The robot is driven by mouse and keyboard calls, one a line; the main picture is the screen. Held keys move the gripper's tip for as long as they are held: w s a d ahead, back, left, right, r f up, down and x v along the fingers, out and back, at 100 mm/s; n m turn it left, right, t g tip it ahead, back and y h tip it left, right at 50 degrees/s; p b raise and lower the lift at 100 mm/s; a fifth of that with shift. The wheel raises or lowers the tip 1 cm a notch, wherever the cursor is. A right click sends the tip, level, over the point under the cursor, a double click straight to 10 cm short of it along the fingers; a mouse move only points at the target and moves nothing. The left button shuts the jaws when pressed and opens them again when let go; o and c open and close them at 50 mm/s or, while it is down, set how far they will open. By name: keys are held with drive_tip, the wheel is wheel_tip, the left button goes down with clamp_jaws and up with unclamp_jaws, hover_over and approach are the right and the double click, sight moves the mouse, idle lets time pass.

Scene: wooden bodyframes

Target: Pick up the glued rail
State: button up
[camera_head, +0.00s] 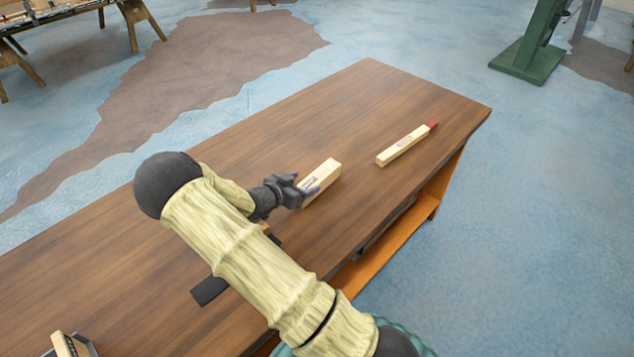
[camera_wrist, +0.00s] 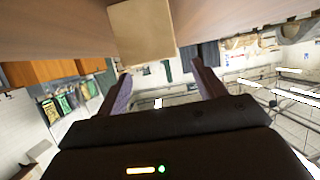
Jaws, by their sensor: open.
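A pale wooden block (camera_head: 325,174) with a dark mark lies on the brown workbench (camera_head: 225,150), right at my gripper (camera_head: 306,186). A longer pale wooden bar (camera_head: 402,146) with a red end lies farther right on the bench, apart from the gripper. I cannot tell from the frames which of the two is the glued rail. In the wrist view, a pale block end (camera_wrist: 145,30) shows at the top, beyond the open fingers (camera_wrist: 161,75). The space between the fingers is empty.
A dark flat piece (camera_head: 210,290) lies on the bench beside my arm. A dark holder with a wooden piece (camera_head: 68,345) stands at the bottom left. The bench's right end is clear around the red-ended bar. A green stand (camera_head: 527,57) is on the floor beyond.

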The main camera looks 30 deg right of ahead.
sight(313, 179)
drive_tip(key=p+x, duration=0.1)
drive_tip(key=x, duration=0.4)
drive_tip(key=shift+d+f, duration=0.15)
drive_tip(key=shift+s, duration=0.1)
drive_tip(key=c, duration=1.3)
wheel_tip(313, 179, up, 10)
drive_tip(key=shift+r, duration=0.1)
idle(0.6)
